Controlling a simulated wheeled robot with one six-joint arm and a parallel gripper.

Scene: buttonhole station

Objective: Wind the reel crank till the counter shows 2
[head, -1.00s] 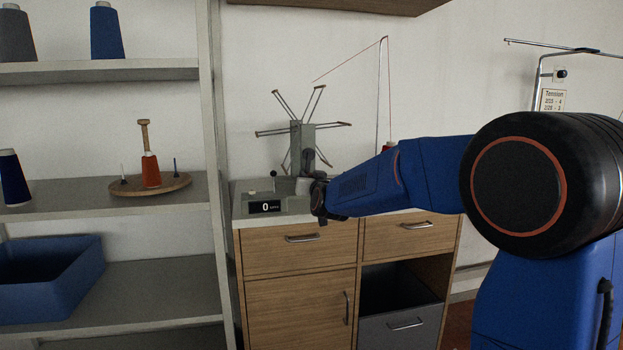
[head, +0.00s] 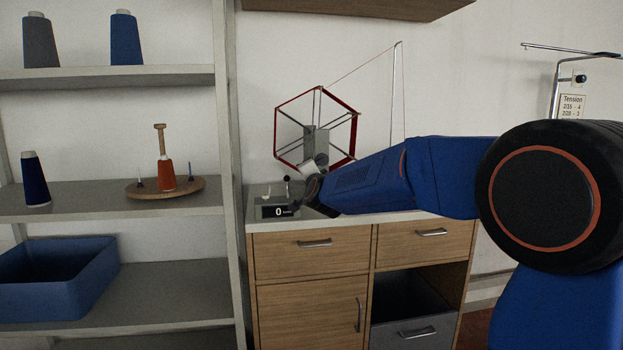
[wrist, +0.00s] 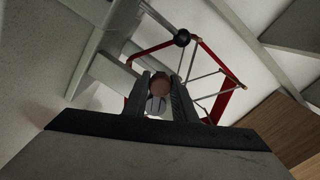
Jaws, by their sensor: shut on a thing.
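The reel (head: 316,128) stands on the cabinet top, its spoked arms joined by a red hexagon of yarn. The counter (head: 278,211) at its base shows 0. My gripper (head: 310,184) is at the reel's near side, partly hidden by my own wrist. In the wrist view my gripper (wrist: 161,90) has its fingers shut on a round brownish knob, the crank handle (wrist: 161,82). The reel's red yarn and spokes (wrist: 215,80) show behind the fingers. The rest of the crank is mostly hidden.
A thread runs from the reel to a thin pole (head: 397,95). A shelf (head: 90,215) at left holds cones, a round wooden board (head: 140,190) and a blue bin (head: 55,285). The cabinet (head: 310,270) has an open lower bay. A tension stand (head: 560,80) is at right.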

